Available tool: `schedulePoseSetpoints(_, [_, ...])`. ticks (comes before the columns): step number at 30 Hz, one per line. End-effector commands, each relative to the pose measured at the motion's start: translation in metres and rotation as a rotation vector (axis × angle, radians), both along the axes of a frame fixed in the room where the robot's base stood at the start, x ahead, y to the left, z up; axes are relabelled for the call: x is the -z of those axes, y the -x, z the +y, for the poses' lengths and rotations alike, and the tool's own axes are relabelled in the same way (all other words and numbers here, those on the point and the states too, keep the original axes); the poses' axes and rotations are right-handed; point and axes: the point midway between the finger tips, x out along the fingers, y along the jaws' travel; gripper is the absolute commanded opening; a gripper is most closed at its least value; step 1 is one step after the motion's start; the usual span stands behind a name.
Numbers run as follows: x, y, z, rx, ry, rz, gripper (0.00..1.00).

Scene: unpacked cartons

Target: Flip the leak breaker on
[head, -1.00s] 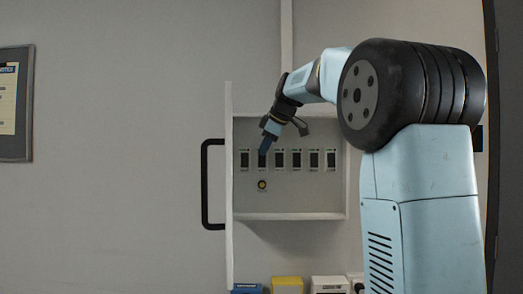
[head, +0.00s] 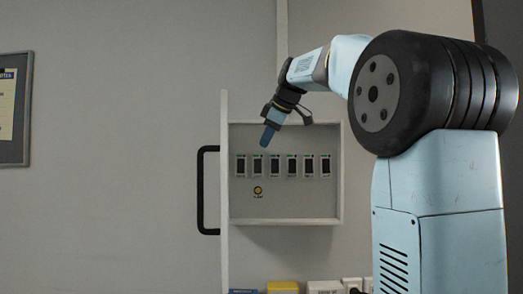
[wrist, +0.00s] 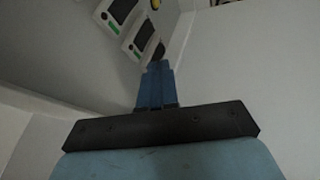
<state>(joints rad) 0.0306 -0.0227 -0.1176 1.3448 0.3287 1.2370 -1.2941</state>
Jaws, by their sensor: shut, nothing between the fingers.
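A row of several dark breakers (head: 292,166) sits on the panel inside an open wall box (head: 284,221). Their labels are too small to read, so I cannot tell by name which is the leak breaker. The second breaker from the left (head: 257,166) has a round yellow button (head: 258,190) below it. My gripper (head: 266,138) is shut and empty, its blue fingertips above the second and third breakers, apparently clear of them. In the wrist view, the blue fingers (wrist: 157,82) point toward the panel, with two breakers (wrist: 140,34) at the upper left. Lever positions are unclear.
The box's door (head: 224,190) stands open at the left, with a black handle (head: 201,190). The box's side walls flank the panel closely. Small items, one yellow (head: 283,287), stand below. A framed notice (head: 15,108) hangs on the left wall.

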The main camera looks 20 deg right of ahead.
Motion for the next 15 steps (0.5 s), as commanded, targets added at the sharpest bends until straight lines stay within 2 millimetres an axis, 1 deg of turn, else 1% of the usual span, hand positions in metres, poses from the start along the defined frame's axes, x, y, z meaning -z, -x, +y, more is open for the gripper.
schedulePoseSetpoints(1, [-0.008, 0.003, -0.003, 0.002, 0.000, -0.002, 0.00])
schedulePoseSetpoints(6, [-0.030, 0.013, -0.009, -0.001, 0.001, 0.000, 0.00])
schedulePoseSetpoints(9, [-0.038, 0.017, -0.012, -0.001, 0.000, 0.001, 0.00])
schedulePoseSetpoints(15, [-0.044, 0.020, -0.014, -0.001, 0.001, 0.002, 0.00])
